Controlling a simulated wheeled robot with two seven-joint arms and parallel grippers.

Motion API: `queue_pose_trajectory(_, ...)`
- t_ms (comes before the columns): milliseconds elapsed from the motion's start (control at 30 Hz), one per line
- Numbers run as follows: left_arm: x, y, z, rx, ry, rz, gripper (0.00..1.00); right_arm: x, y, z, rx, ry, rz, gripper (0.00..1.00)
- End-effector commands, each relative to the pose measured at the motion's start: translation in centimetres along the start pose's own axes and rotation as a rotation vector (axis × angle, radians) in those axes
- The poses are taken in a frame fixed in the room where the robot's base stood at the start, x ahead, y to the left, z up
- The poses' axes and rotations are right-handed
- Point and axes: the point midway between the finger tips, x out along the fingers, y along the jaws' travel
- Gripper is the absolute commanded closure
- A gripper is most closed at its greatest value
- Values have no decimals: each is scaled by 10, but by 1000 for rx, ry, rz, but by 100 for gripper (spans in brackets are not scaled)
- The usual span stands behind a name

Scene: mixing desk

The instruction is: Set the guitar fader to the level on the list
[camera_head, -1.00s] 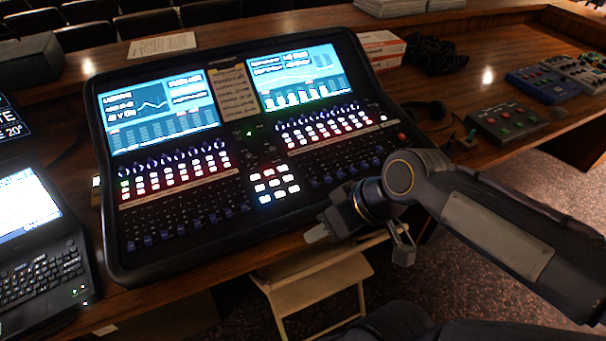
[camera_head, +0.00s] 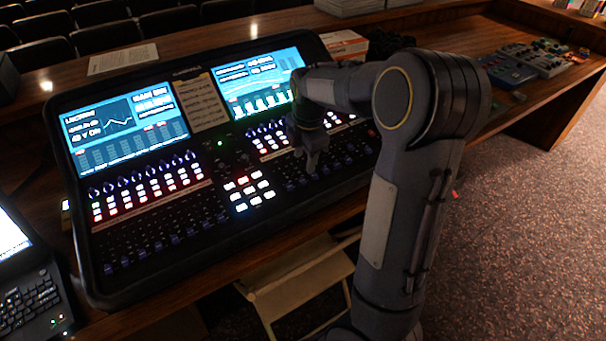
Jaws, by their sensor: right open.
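The mixing desk (camera_head: 95,265) sits on the wooden table, with two lit screens at its top. A paper list (camera_head: 203,103) lies between the screens; its writing is too small to read. Faders with blue caps stand in a left bank (camera_head: 160,240) and a right bank (camera_head: 345,160). I cannot tell which fader is the guitar one. My right gripper (camera_head: 311,168) points down over the left part of the right fader bank, open. I cannot tell whether it touches a fader. My right arm hides part of the right bank and right screen. My left gripper is out of view.
A laptop (camera_head: 30,300) stands at the left of the desk. A white box (camera_head: 342,45) and dark cables (camera_head: 388,45) lie behind it. Pedals (camera_head: 508,70) are at the far right. A folding chair (camera_head: 300,280) stands below the front edge.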

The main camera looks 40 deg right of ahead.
Motion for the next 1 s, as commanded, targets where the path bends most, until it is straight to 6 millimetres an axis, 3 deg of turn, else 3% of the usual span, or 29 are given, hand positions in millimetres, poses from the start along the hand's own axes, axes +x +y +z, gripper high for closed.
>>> queue_pose_trajectory(500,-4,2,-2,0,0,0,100,69,0,0,-13,-2,-4,56)
queue_pose_trajectory(867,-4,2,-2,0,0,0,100,77,1,0,-12,-1,0,56)
queue_pose_trajectory(1000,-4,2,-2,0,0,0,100,77,1,0,-12,-1,0,71)
